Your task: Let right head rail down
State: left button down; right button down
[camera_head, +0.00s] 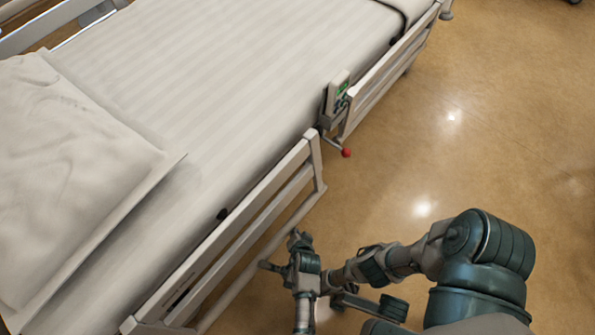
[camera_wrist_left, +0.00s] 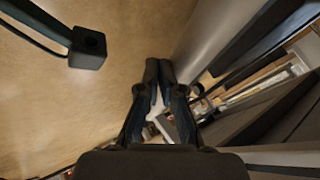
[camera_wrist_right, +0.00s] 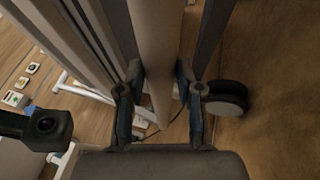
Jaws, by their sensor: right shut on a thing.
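The right head rail (camera_head: 295,158) is a pale barred frame along the near side of the bed, beside the pillow; it stands raised. A red knob (camera_head: 347,153) on a short stem shows near the gap between the rails. In the right wrist view, my right gripper (camera_wrist_right: 158,85) is shut around a pale bar (camera_wrist_right: 152,40), which looks like part of the head rail. In the left wrist view, my left gripper (camera_wrist_left: 158,72) has its fingertips together, over the floor beside a grey surface. My arm parts overlap by the rail's lower bar in the head view; the contact is hidden there.
The foot rail (camera_head: 385,75) stands further along the bed, with a control panel (camera_head: 338,92) at its near end. A pillow (camera_head: 70,170) lies on the mattress (camera_head: 230,70). A dark castor (camera_wrist_right: 227,97) is close to my right gripper. Open floor (camera_head: 500,130) lies to the right.

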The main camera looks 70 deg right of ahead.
jog(key=c, duration=0.8)
grip_release()
jog(key=shift+s+f, duration=0.45)
pick_arm(q)
jog(key=shift+w, duration=0.35)
pick_arm(e)
jog(key=shift+o, duration=0.2)
jog(key=shift+w+r, duration=0.1)
jog(key=shift+r, duration=0.05)
